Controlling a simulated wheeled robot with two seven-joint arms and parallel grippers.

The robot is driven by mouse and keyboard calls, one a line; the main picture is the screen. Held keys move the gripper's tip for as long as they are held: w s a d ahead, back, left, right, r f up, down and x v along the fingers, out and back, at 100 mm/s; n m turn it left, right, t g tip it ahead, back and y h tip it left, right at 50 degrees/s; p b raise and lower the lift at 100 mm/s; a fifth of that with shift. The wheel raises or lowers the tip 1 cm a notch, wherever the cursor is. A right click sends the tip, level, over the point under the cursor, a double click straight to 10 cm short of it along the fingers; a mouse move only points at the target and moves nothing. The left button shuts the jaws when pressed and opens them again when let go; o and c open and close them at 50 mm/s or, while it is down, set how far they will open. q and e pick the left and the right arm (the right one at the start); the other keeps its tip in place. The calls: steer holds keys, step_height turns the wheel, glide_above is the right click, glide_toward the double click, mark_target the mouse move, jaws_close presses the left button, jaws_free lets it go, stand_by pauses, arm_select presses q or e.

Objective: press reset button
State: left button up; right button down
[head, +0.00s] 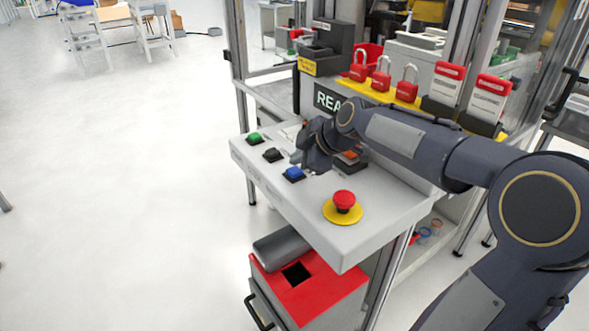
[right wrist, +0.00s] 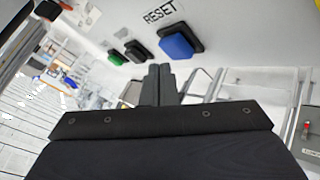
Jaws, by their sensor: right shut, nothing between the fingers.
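The blue button (head: 293,174) sits on the sloped grey panel (head: 290,205), to the right of a black button (head: 272,155) and a green button (head: 254,138). In the right wrist view, the blue button (right wrist: 178,42) has a RESET label (right wrist: 159,14) beside it. My right gripper (head: 297,157) is over the panel, close to the blue and black buttons. In the right wrist view its shut, empty fingers (right wrist: 160,72) point toward the panel, just below the blue button in the picture. I cannot tell whether they touch it. My left gripper is not in view.
A red emergency-stop button (head: 344,200) on a yellow disc stands at the panel's near right. Red padlocks (head: 381,78) and red-and-white tags (head: 447,84) stand behind. A red-topped bin (head: 318,294) is under the panel.

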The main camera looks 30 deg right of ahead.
mark_target(298, 172)
steer(key=shift+r+p, duration=1.5)
steer(key=shift+r, duration=1)
